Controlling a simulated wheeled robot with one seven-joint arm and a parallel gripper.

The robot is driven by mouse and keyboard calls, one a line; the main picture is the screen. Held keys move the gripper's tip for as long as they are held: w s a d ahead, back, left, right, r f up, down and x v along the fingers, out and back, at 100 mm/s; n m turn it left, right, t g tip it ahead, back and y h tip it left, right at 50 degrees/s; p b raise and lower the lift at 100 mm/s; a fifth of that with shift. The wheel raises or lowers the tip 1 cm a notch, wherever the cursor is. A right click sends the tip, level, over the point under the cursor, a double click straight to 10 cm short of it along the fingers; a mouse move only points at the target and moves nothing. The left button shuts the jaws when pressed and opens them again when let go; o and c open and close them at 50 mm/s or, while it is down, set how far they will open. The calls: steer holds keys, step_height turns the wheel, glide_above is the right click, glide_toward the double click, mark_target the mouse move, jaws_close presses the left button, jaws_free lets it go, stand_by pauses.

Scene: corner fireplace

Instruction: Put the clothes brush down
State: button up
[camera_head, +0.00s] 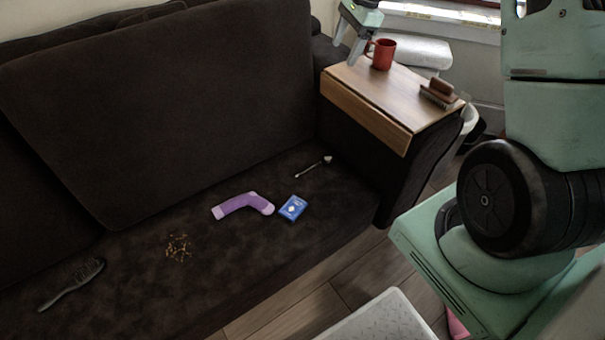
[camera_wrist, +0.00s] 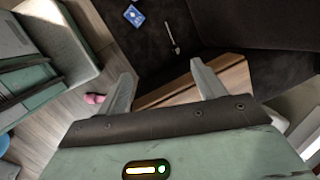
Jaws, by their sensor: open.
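A dark brush with a long handle (camera_head: 72,285) lies on the sofa seat at the far left in the head view. A brown block-shaped object (camera_head: 440,91), perhaps also a brush, rests near the front right end of the wooden armrest tray (camera_head: 365,97). I cannot tell for sure which of the two is the clothes brush. My gripper (camera_head: 348,50) is at the top of the head view, by the tray's far left end and beside the red mug. In the wrist view my gripper (camera_wrist: 161,75) is open with nothing between its fingers, and neither brush is seen there.
A red mug (camera_head: 383,54) stands on the tray close to my gripper. A purple sock (camera_head: 243,204), a blue card box (camera_head: 293,207), a spoon-like utensil (camera_head: 313,167) and crumbs (camera_head: 178,248) lie on the dark sofa (camera_head: 200,110). The middle of the tray is clear.

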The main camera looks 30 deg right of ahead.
steer(key=s+a+r+n+g, duration=0.15)
steer(key=s+a+n, duration=0.45)
steer(key=a, duration=0.6)
steer(key=s+a+r+n, duration=0.2)
steer(key=s+a+n, duration=0.35)
steer(key=a, duration=0.65)
steer(key=s+a+n+h, duration=0.1)
steer(key=s+a+n, duration=0.3)
steer(key=s+n, duration=0.4)
steer(key=s+a+f+n, duration=0.1)
steer(key=s+a+n, duration=0.3)
steer(key=s+n, duration=0.4)
steer(key=s, duration=0.6)
steer(key=shift+f+h, duration=0.2)
steer(key=shift+h, duration=0.2)
steer(key=shift+g, duration=0.25)
